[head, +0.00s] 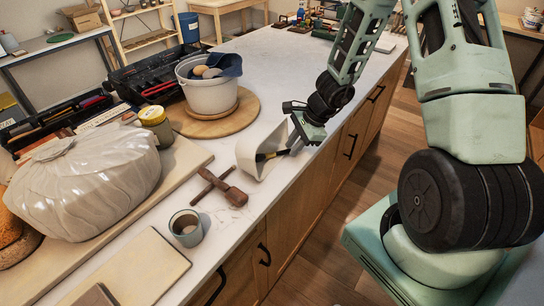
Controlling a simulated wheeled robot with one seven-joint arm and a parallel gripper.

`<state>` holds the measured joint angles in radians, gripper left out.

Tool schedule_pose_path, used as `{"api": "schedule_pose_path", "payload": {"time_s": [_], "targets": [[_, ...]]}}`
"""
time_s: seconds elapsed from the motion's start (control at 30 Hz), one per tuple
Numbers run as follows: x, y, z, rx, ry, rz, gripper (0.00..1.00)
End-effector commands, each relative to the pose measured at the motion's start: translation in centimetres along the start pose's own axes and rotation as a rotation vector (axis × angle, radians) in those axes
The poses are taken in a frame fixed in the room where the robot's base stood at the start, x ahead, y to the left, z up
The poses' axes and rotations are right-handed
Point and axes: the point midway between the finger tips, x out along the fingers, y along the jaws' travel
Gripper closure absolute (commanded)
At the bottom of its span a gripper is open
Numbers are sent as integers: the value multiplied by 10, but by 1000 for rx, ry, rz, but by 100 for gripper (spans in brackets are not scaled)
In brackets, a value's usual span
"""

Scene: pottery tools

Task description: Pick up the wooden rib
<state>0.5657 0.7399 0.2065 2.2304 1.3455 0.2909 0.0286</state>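My gripper (296,146) is over the right side of the white counter, at the mouth of a curved white holder (250,158). A tool with a dark and yellow handle (268,156) shows inside the holder, close to my fingertips. The fingers are small and partly merged with the tool, so I cannot tell whether they are open or touch it. No wooden rib is clearly recognisable. A dark brown wooden tool (232,195) lies crossed with a thin stick (212,184) on the counter, left of and nearer than the holder.
A grey cup (186,228) stands near the counter's front edge. The counter (290,70) beyond the holder is mostly clear.

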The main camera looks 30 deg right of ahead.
Motion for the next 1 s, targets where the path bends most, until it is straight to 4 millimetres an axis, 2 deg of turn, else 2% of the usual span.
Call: {"api": "schedule_pose_path", "payload": {"time_s": [0.1, 0.33, 0.37, 0.4, 0.43, 1.0], "targets": [[10, 1, 0, 0, 0, 1, 79], [10, 0, 0, -2, 1, 0, 79], [10, 0, 0, -2, 1, 0, 85], [10, 0, 0, -2, 1, 0, 96], [10, 0, 0, -2, 1, 0, 100], [5, 1, 1, -3, 1, -1, 100]]}}
